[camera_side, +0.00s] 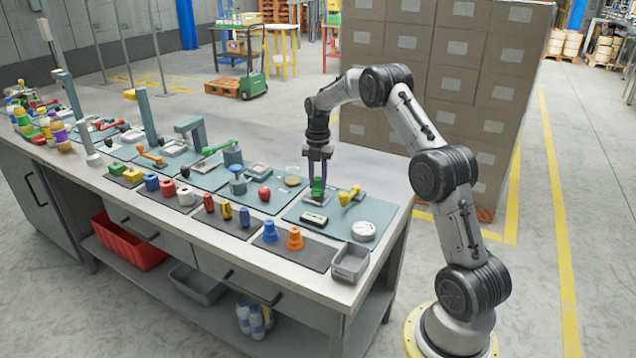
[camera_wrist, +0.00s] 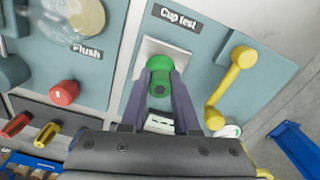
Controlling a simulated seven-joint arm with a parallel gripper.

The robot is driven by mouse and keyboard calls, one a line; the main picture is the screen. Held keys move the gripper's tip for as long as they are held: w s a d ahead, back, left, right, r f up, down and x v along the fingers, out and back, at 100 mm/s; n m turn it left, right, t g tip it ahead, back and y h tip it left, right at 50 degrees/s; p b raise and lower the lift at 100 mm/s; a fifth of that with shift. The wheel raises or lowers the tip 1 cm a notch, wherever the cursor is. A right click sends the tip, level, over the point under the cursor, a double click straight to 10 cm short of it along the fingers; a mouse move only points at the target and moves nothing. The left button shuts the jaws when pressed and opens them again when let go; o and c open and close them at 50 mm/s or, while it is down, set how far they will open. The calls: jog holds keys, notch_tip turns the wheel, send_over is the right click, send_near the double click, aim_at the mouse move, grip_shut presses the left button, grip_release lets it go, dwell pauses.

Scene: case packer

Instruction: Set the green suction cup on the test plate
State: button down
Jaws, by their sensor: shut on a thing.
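The green suction cup (camera_wrist: 159,87) is between the two fingers of my gripper (camera_wrist: 160,78), which is shut on it. In the side view the green cup (camera_side: 317,188) hangs upright below my gripper (camera_side: 318,175). The pale test plate (camera_wrist: 150,46) lies on the blue-grey panel marked "Cup test", directly behind the cup in the wrist view. In the side view the cup is over or on the plate; I cannot tell whether they touch. The cup's lower end is hidden in the wrist view.
A yellow lever (camera_side: 350,196) stands close on the right. A display box (camera_side: 314,218) and round gauge (camera_side: 364,231) are in front. Blue (camera_side: 270,232) and orange (camera_side: 295,239) cups stand on the dark mat (camera_side: 310,257). A grey bin (camera_side: 350,263) is at the bench corner.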

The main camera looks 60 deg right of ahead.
jog(key=shift+f, duration=0.3)
jog(key=shift+f, duration=0.15)
jog(key=c, duration=0.7)
grip_release()
jog(key=shift+o, duration=0.2)
